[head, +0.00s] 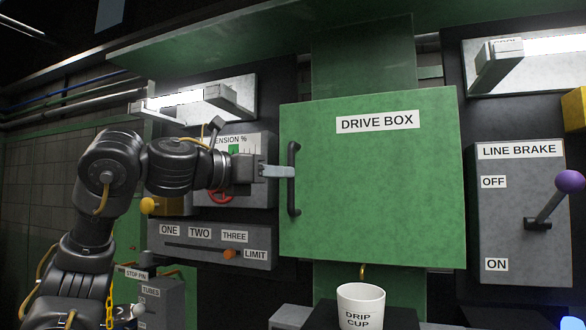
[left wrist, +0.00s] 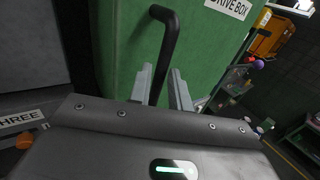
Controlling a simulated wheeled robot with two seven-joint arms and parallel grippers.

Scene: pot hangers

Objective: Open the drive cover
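The drive cover (head: 372,185) is a large green square panel labelled DRIVE BOX, and it looks closed. A black vertical bar handle (head: 293,180) is on its left side. My left gripper (head: 284,171) is at the handle's middle, level with it, pointing right. In the left wrist view the handle (left wrist: 168,42) runs down between the two grey fingers (left wrist: 163,86). The fingers look apart, one on each side of the bar, with a small gap at the right finger. My right gripper is not in view.
A grey line brake box (head: 520,225) with a purple-knobbed lever stands at right. A white drip cup (head: 360,304) stands below the cover. Left of the cover are a tension gauge panel (head: 255,150) and a slider box (head: 212,246), close to my left arm.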

